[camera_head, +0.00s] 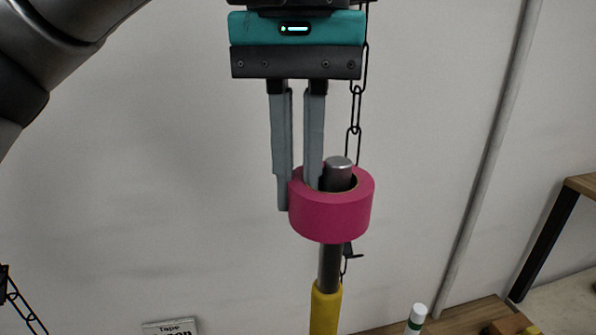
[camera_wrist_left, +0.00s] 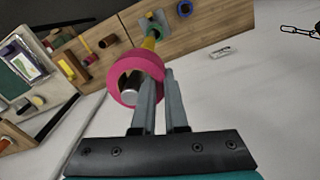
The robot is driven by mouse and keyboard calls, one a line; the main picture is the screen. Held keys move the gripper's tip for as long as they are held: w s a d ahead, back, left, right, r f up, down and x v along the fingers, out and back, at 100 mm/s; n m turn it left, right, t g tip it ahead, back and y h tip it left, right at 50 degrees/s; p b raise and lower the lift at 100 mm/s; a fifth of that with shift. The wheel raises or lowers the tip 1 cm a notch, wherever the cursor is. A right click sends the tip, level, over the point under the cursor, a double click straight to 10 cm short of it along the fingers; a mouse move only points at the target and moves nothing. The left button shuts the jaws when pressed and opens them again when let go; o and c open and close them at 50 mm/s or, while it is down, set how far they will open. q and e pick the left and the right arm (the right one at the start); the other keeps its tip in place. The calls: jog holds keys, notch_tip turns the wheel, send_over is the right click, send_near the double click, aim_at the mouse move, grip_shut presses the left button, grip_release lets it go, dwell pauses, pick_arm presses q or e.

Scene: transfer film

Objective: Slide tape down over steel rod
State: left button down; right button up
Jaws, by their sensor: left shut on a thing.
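The pink tape roll (camera_head: 335,214) is around the upper part of the steel rod (camera_head: 330,265), and the rod's rounded tip pokes up through the hole. My left gripper (camera_head: 298,195) is shut on the left wall of the roll, one finger inside the hole and one outside. The rod is dark grey with a yellow sleeve (camera_head: 325,308) lower down. In the left wrist view the pink tape (camera_wrist_left: 132,62) is also held at the fingertips, with the rod tip (camera_wrist_left: 130,92) showing in its hole. My right gripper is not in view.
A black chain (camera_head: 355,110) hangs behind the gripper and rod. A wooden shelf (camera_head: 581,185) stands at the right, and a white bottle (camera_head: 417,318) at the bottom. In the left wrist view a wooden board (camera_wrist_left: 215,38) carries several small rings.

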aim_at(298, 178)
pick_arm(q)
notch_tip(298, 178, down, 7)
jog(key=b, duration=0.5)
jog(key=shift+r, duration=0.15)
dwell(1.7)
jog(key=shift+r, duration=0.15)
jog(key=shift+r+p, duration=6)
jog(key=shift+p, duration=0.3)
jog(key=shift+f+b, duration=0.5)
jog(key=shift+f, duration=0.2)
